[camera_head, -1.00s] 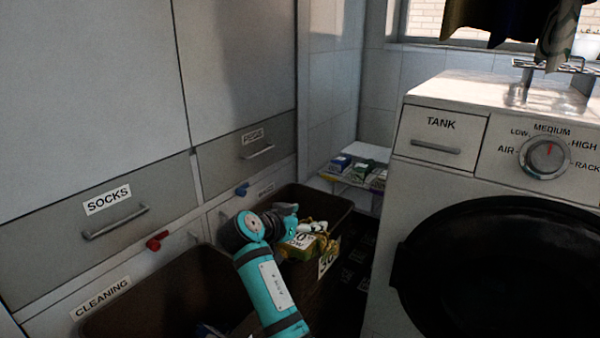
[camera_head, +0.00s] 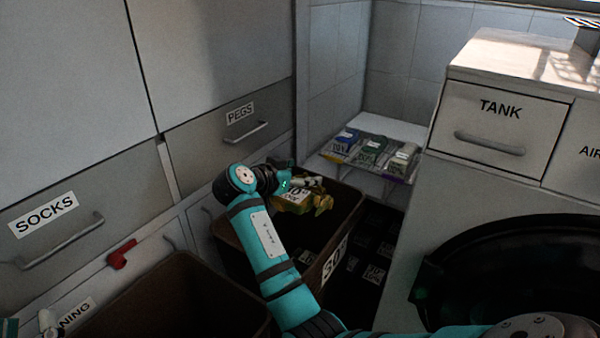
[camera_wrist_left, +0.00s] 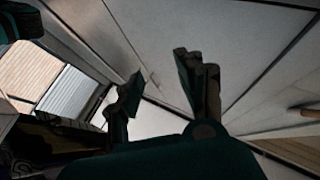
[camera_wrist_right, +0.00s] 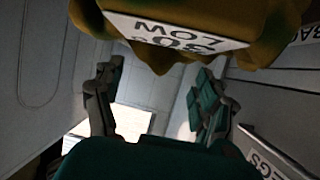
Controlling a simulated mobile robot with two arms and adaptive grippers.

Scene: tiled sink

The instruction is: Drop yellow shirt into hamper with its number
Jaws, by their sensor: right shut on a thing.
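The yellow shirt (camera_head: 322,203) is bunched in my right gripper (camera_head: 296,181), over the opening of the far brown hamper (camera_head: 352,222). That hamper has a "30" label on its side. The shirt has a white tag; in the right wrist view the shirt (camera_wrist_right: 275,25) fills the top and its tag reads "30° LOW" upside down. My right gripper (camera_wrist_right: 158,88) shows there with its fingers on either side, and their contact with the cloth is hidden. My left gripper (camera_wrist_left: 157,82) is open and empty in the left wrist view.
A second brown hamper (camera_head: 185,285) stands nearer, at lower left. Drawers labelled SOCKS (camera_head: 45,240) and PEGS (camera_head: 245,130) line the left wall. A red handle (camera_head: 121,254) juts out there. A washing machine (camera_head: 480,200) stands right; a low shelf (camera_head: 385,130) holds small boxes behind.

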